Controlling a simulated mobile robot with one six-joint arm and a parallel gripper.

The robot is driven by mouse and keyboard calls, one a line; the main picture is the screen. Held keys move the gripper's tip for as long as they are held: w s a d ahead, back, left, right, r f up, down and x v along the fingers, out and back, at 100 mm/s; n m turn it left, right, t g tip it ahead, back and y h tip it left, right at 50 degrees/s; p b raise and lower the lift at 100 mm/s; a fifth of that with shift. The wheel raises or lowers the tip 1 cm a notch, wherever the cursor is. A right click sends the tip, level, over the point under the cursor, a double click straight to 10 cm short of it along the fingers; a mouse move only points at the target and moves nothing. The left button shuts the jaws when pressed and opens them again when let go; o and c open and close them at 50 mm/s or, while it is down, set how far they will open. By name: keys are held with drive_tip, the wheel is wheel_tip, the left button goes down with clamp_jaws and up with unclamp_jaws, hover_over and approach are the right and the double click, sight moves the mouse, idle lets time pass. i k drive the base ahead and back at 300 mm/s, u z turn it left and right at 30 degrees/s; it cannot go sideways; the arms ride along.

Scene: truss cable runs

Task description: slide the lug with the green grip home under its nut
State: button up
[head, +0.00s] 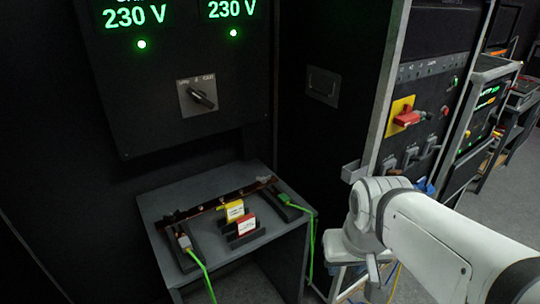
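A dark shelf (160,203) carries a brown copper-coloured bar (215,203) running from lower left to upper right. A lug with a green grip (285,199) lies by the bar's right end, with a green cable trailing over the shelf's right edge. A second cable end (184,241) with a greyish body and a green cable lies by the bar's left end. The nuts are too small to make out, and I cannot tell how either lug sits under one. My white arm is at the right, apart from the shelf; my gripper cannot be made out.
A yellow tag (235,210) and a red tag (246,224) stand on dark blocks in front of the bar. A dark panel with a rotary switch (203,96) and green 230 V readouts hangs above. A rack with a red-and-yellow switch (405,116) stands at right.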

sight(282, 198)
drive_tip(key=z, duration=0.15)
drive_tip(key=i, duration=0.95)
drive_tip(key=u, duration=0.05)
